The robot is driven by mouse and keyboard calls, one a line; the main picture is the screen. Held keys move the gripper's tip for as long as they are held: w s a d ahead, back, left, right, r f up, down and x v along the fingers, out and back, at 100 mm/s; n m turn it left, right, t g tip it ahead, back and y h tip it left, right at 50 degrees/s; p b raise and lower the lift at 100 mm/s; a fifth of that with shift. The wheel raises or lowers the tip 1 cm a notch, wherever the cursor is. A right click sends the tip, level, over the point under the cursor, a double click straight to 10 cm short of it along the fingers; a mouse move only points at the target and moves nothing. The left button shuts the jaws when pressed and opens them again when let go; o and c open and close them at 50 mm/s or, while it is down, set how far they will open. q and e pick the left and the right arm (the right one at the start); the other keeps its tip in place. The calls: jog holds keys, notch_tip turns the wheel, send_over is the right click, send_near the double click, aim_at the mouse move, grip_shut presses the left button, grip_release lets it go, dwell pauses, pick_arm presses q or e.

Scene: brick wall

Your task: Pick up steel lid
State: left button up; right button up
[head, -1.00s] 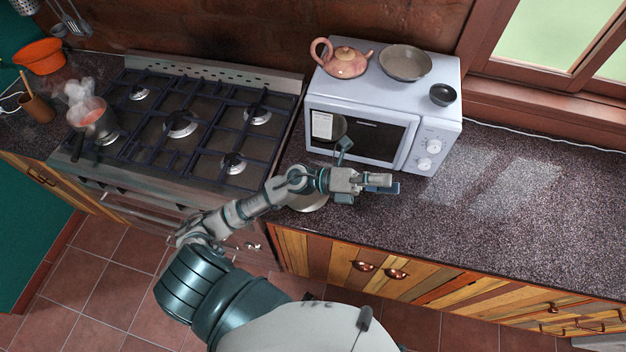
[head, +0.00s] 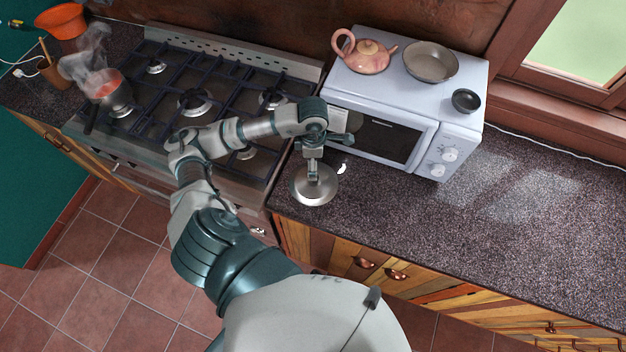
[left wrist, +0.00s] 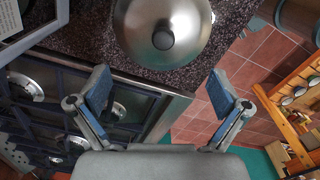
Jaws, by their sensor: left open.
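The steel lid (head: 313,190) is round and shiny with a dark knob in its middle. It lies on the speckled counter in front of the microwave's left end, near the counter's front edge. In the left wrist view the lid (left wrist: 185,22) fills the top centre, cut off by the upper border. My left gripper (head: 313,168) points down at the lid in the head view. In the left wrist view my left gripper (left wrist: 160,92) is open, with its fingers wide apart and nothing between them. The lid's knob is ahead of the fingertips. My right gripper is not in view.
The white microwave (head: 462,140) carries a pink teapot (head: 366,56), a shallow pan (head: 432,62) and a small dark bowl (head: 466,101). Left of the lid is the gas stove (head: 215,75) with a steaming pot (head: 113,98). The counter (head: 540,210) is free on the right.

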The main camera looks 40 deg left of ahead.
pick_arm(q)
notch_tip(320, 180, down, 4)
jog(key=shift+w+f, duration=0.1)
jog(key=shift+f, duration=0.1)
jog(key=shift+d+f+p, duration=0.45)
jog(key=f, duration=0.2)
jog(key=f+p, duration=0.1)
jog(key=shift+s+d+f, duration=0.15)
jog(key=shift+s+f, duration=0.1)
jog(key=shift+f, duration=0.35)
jog(key=shift+w+a+f, duration=0.1)
jog(key=shift+a+f, duration=0.1)
jog(key=shift+a, duration=0.45)
jog(key=c, duration=1)
jog(key=shift+d, duration=0.4)
jog(key=c, duration=0.8)
jog(key=shift+s+d+r, duration=0.1)
jog(key=shift+s+d, duration=0.05)
jog(key=shift+s, duration=0.05)
grip_shut()
